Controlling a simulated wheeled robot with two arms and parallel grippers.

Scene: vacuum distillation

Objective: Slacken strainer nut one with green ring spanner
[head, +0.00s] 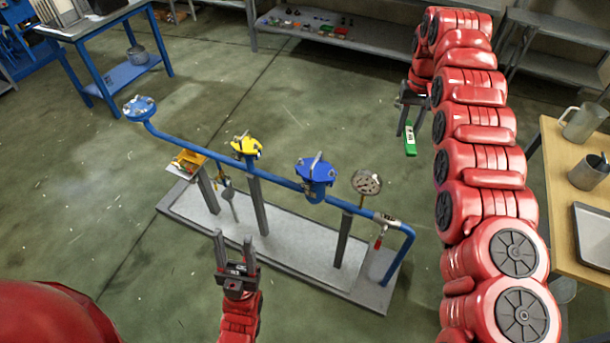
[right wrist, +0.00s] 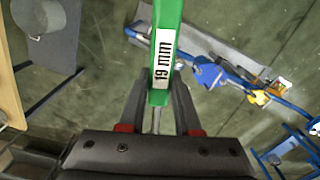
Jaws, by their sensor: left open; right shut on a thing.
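The green spanner (head: 410,138) is in my right gripper (head: 408,115), which is shut on it and holds it in the air right of the pipe rig. In the right wrist view the spanner (right wrist: 165,60) shows a white "19 mm" label; its ring end is out of the frame. The blue strainer (head: 316,180) sits on the blue pipe, with the spanner well apart from it. Which nut is strainer nut one cannot be told at this size. My left gripper (head: 236,258) is open and empty in front of the rig's base.
The blue pipe (head: 222,158) carries a yellow-topped valve (head: 246,146), a round gauge (head: 367,182) and a red-handled tap (head: 380,238). A wooden table (head: 557,165) with mugs and a tray stands right. Floor behind the rig is clear.

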